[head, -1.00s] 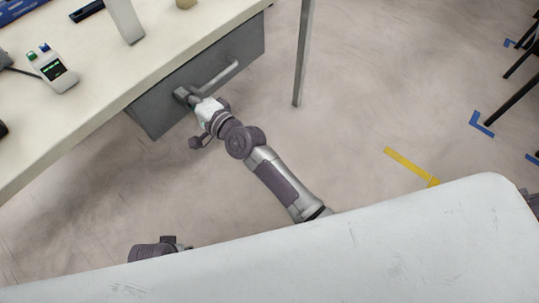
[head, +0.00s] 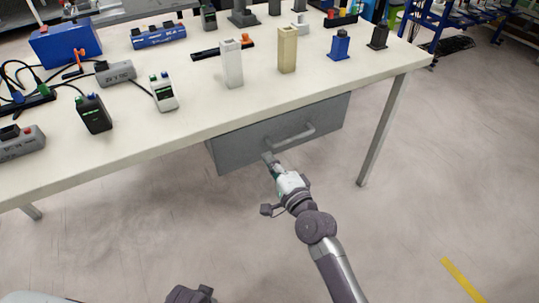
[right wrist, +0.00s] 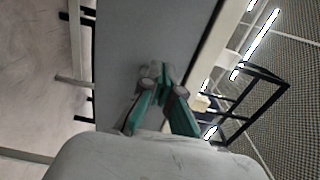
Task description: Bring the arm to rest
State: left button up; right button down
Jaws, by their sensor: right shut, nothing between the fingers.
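My right gripper (head: 270,160) is shut and empty in front of the grey drawer (head: 235,148) under the table. Its tips are close to the left end of the drawer's bar handle (head: 296,138); I cannot tell whether they touch. My right arm reaches up to it from the bottom right. In the right wrist view, the shut fingers (right wrist: 161,78) with green sides point at a flat grey surface (right wrist: 125,40). My left gripper does not show; only a dark part, likely of my left arm, is at the bottom edge of the head view.
The white table (head: 215,112) above the drawer carries a white block (head: 232,66), a beige block (head: 287,52), a blue case (head: 65,45) and several devices with cables. A table leg (head: 383,130) stands right of the drawer. The floor (head: 430,190) to the right is open.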

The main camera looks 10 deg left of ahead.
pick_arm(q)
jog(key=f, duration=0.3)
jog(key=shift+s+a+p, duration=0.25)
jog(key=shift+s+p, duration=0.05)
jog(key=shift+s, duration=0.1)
pick_arm(e)
jog(key=v, duration=0.7)
jog(key=shift+s+f, duration=0.15)
jog(key=shift+f, duration=0.05)
